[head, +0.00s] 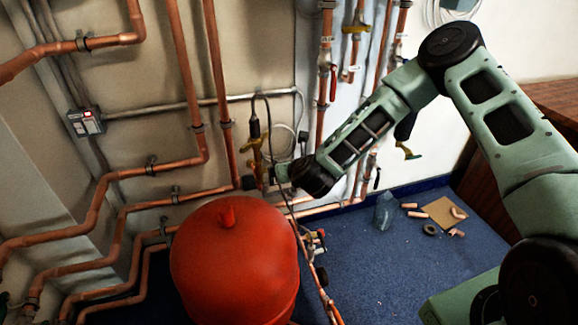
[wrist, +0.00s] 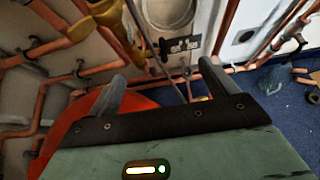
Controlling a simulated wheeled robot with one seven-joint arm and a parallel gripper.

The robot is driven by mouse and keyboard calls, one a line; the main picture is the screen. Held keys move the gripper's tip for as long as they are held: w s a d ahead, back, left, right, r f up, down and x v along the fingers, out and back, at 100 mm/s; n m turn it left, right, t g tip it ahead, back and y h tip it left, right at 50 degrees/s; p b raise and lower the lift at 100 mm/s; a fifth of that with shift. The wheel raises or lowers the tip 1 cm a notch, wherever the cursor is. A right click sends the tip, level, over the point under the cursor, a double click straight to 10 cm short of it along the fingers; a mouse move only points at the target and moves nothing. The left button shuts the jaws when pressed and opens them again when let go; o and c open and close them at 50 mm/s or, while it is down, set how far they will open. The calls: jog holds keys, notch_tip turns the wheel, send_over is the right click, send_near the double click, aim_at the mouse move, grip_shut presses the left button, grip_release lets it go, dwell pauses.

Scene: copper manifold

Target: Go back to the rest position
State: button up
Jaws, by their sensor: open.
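My gripper (wrist: 161,72) is open in the wrist view, with its two grey fingers spread and nothing held between them. In the head view my arm reaches in from the right, and its end is beside the copper pipes and a yellow brass fitting (head: 256,155), above and behind the red tank (head: 235,262). The fingers are small and hard to make out there. The yellow fitting also shows in the wrist view (wrist: 118,32), beyond the left finger and apart from it as far as I can tell.
Copper pipes (head: 188,80) run along the wall at left and behind my arm. A switch box (head: 86,122) is on the wall. Pipe pieces and a tan square (head: 440,211) lie on the blue floor (head: 375,270). A wooden cabinet (head: 545,105) stands at right.

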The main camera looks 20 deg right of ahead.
jog(key=s+a+r+n+g+y, duration=0.2)
jog(key=s+a+r+n+y, duration=0.15)
jog(key=a+n, duration=0.3)
jog(key=s+a+r+n+g+y, duration=0.1)
jog(key=s+a+r+n+y, duration=0.15)
jog(key=s+a+n, duration=0.45)
jog(key=s+a+r+n+g, duration=0.2)
jog(key=s+r+n+g, duration=0.3)
jog(key=s+n, duration=0.7)
jog(key=s+d+r+n+g+h, duration=0.25)
jog(key=s+d+r+n, duration=0.2)
jog(key=s+n, duration=0.45)
jog(key=s+d+r+n+g+h, duration=0.1)
jog(key=s+d+r+n+h, duration=0.3)
jog(key=s+n, duration=0.55)
notch_tip(320, 180, up, 17)
jog(key=w+y+p, duration=0.1)
jog(key=p, duration=1.7)
jog(key=shift+d, duration=0.4)
